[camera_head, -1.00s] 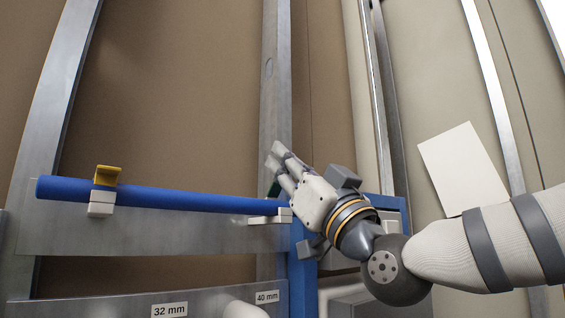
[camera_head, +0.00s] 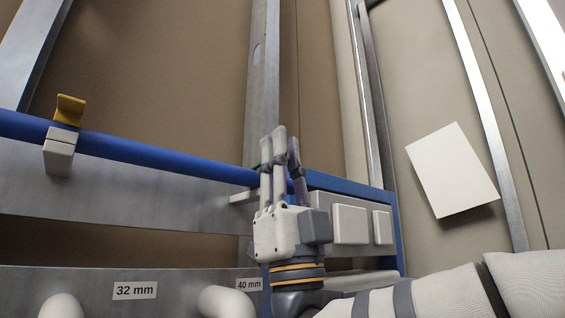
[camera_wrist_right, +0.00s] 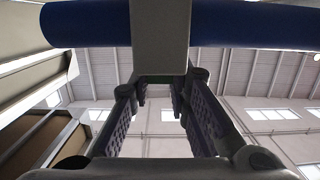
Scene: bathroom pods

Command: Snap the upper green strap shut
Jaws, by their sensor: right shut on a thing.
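A small piece of the green strap (camera_head: 256,166) shows at the right end of the blue pipe in the head view, mostly hidden behind my right gripper (camera_head: 278,152). The gripper points up there, its fingers in front of the pipe. In the right wrist view its fingers (camera_wrist_right: 162,84) are on either side of a pale clip block (camera_wrist_right: 162,38), which lies across the blue pipe (camera_wrist_right: 250,25). They are shut on this block. The strap does not show in the wrist view, so I cannot tell its state. My left gripper is not in view.
A yellow strap (camera_head: 69,110) stands open above its pale clip (camera_head: 60,150) on the pipe's left part. A blue frame with pale boxes (camera_head: 350,222) is right of the gripper. Labels read "32 mm" (camera_head: 135,290) and "40 mm". A white sheet (camera_head: 452,170) hangs at right.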

